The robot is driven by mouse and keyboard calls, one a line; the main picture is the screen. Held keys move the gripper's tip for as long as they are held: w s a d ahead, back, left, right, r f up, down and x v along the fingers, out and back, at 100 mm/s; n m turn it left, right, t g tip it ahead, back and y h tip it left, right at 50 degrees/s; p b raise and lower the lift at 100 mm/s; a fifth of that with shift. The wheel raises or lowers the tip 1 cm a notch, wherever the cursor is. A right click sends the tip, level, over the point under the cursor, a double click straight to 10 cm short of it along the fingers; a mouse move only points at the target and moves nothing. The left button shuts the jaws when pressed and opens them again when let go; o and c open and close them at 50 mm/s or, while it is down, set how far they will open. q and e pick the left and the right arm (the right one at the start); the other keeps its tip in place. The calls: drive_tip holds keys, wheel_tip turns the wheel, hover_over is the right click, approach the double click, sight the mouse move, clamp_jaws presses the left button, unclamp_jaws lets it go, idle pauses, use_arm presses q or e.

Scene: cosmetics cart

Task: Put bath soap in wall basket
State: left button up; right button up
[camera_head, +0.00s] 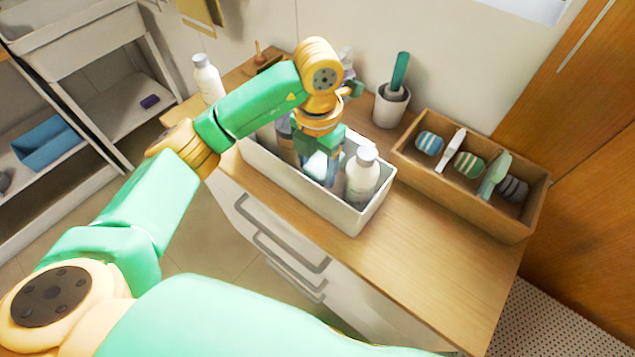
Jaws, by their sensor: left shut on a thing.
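My left gripper (318,180) reaches down into the white bin (358,218) on the wooden cabinet top. It is shut on a pale item (316,165) among the bottles, mostly hidden by the fingers; I cannot tell for sure whether it is the bath soap. A white bottle (362,174) stands at the right end of the bin, just right of the gripper. A darker bottle (287,141) shows left of the gripper. No wall basket can be made out clearly. My right gripper is not in view.
A wooden tray (520,227) with rolled cloths and brushes sits right of the bin. A cup with a green-handled brush (391,104) stands behind. A white bottle (208,79) stands at the back left. A shelf cart (70,60) is at the left. The front-right cabinet top (450,275) is clear.

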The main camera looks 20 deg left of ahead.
sight(318, 166)
use_arm(q)
wheel_tip(318, 166, down, 6)
drive_tip(key=shift+w+f+p, duration=0.1)
drive_tip(key=shift+p, duration=0.4)
drive_tip(key=shift+w+f, duration=0.1)
drive_tip(key=shift+w, duration=0.05)
drive_tip(key=o, duration=1.1)
drive_tip(key=shift+o, duration=0.2)
wheel_tip(318, 166, up, 12)
drive_tip(key=shift+r, duration=0.1)
